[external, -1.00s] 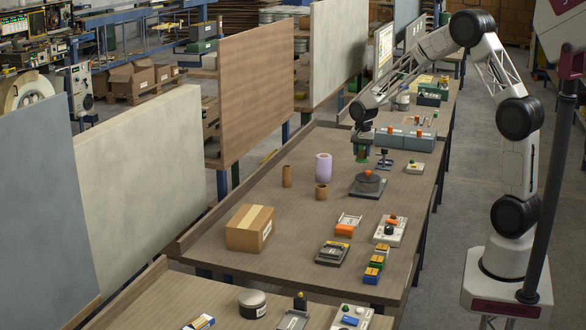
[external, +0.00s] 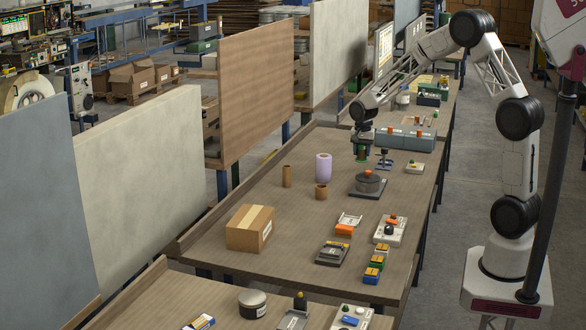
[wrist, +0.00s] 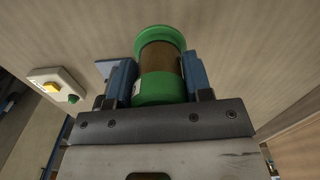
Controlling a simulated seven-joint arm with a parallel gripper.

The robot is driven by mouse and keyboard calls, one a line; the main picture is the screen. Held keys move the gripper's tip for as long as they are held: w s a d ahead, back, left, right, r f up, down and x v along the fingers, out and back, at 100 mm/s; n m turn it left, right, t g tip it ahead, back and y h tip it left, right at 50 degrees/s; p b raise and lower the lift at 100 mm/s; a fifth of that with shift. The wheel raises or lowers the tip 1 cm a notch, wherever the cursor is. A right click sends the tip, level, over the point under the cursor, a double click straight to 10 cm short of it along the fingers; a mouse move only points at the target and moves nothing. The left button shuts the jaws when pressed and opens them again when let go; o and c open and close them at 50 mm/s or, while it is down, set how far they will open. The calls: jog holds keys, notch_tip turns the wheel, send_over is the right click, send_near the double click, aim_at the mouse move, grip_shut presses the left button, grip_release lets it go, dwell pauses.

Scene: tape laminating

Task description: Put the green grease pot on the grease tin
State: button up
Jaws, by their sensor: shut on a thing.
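My gripper (wrist: 171,83) is shut on the green grease pot (wrist: 160,92), a round piece with green ends and a brown middle, gripped from both sides by the blue fingers. In the external view the green pot (external: 362,154) shows small under my gripper (external: 362,147), at the far part of the table; I cannot tell whether it touches the table. No thing is clearly marked as the grease tin. A dark round piece with a red knob (external: 369,181) sits on a square base nearer the camera.
Grey-blue boxes (external: 412,139) stand close behind and right of my gripper. A small blue stand (external: 384,161) and a white button box (external: 414,168) are to its right. A lilac roll (external: 323,168) and brown tubes stand left.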

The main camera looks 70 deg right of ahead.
notch_tip(320, 180, up, 11)
jog(key=shift+r, duration=0.1)
jog(key=w+a+n, duration=0.3)
jog(key=w+a, duration=0.1)
jog(key=a, duration=1.1)
jog(key=w+a+n, duration=0.3)
jog(key=w+a, duration=0.1)
jog(key=a, duration=1.1)
jog(key=w+a+n, duration=0.3)
jog(key=w+a, duration=0.1)
jog(key=a, duration=1.1)
jog(key=s+a+n, duration=0.3)
jog(key=a, duration=1.1)
jog(key=s+a+n, duration=0.3)
jog(key=s+a, duration=0.1)
jog(key=a, duration=1.1)
jog(key=s+a+n, duration=0.2)
jog(key=s+a, duration=0.4)
jog(key=a, duration=0.4)
jog(key=s+a+n, duration=0.2)
jog(key=s+a, duration=0.4)
jog(key=a, duration=0.3)
jog(key=f, duration=0.5)
jog(key=shift+s+a+f, duration=0.1)
jog(key=shift+a+f, duration=0.15)
jog(key=shift+f, duration=0.1)
